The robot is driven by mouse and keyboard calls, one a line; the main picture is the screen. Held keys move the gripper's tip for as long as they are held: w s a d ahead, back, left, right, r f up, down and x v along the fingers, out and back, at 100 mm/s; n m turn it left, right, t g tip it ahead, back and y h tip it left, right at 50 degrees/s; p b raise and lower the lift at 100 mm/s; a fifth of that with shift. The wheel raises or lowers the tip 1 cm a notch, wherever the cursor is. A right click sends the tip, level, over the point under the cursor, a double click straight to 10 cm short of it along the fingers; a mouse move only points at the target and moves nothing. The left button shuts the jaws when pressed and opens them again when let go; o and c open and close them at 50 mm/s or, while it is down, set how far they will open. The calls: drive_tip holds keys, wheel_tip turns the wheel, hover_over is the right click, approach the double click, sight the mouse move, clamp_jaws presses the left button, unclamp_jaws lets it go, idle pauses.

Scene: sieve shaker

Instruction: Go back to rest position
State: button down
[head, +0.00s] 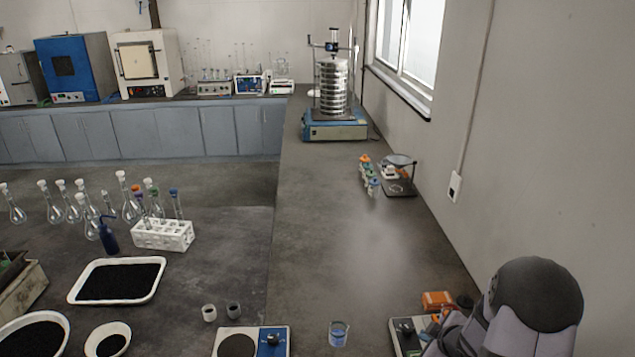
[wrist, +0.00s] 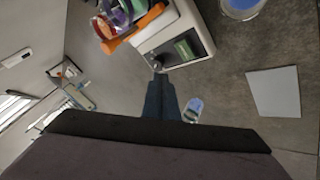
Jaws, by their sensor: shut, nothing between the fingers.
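My gripper (wrist: 160,98) shows in the wrist view as two dark fingers side by side, shut with nothing between them. It is beside a white device with a green display (wrist: 178,42). In the head view my grey arm is at the bottom right and hides the gripper. The sieve shaker (head: 334,92), a stack of silver sieves on a blue base, stands at the far end of the right counter.
Near my arm are a device with an orange part (head: 437,299), a beaker of bluish liquid (head: 338,333) and a balance (head: 237,343). A test tube rack (head: 162,236) and a tray of black grains (head: 118,281) lie left. The counter's middle is clear.

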drive_tip(key=s+a+r+m+g, duration=0.45)
drive_tip(key=s+a, duration=0.35)
drive_tip(key=s, duration=0.4)
drive_tip(key=s+a+r+m+g, duration=0.45)
drive_tip(key=s+a, duration=0.35)
drive_tip(key=s, duration=0.4)
wheel_tip(320, 180, down, 27)
drive_tip(key=t+b, duration=0.1)
drive_tip(key=b, duration=2.6)
drive_tip(key=shift+a, duration=0.15)
drive_tip(key=shift+s+r, duration=0.1)
drive_tip(key=s+d+f+n+g+h+b, duration=0.1)
drive_tip(key=s+d+f+b, duration=0.1)
drive_tip(key=f+b, duration=2.2)
drive_tip(key=s+d+f+n+g+b, duration=0.1)
drive_tip(key=s+d+f+b, duration=0.1)
drive_tip(key=f+b, duration=2.25)
drive_tip(key=w+a+f+m+t+b, duration=0.1)
drive_tip(key=w+a+f+b, duration=0.1)
drive_tip(key=f+b, duration=0.3)
drive_tip(key=w+a+f+m+t+b, duration=0.1)
drive_tip(key=w+a+f+b, duration=0.1)
drive_tip(key=f+b, duration=0.4)
drive_tip(key=shift+f+y, duration=0.25)
drive_tip(key=shift+y, duration=0.15)
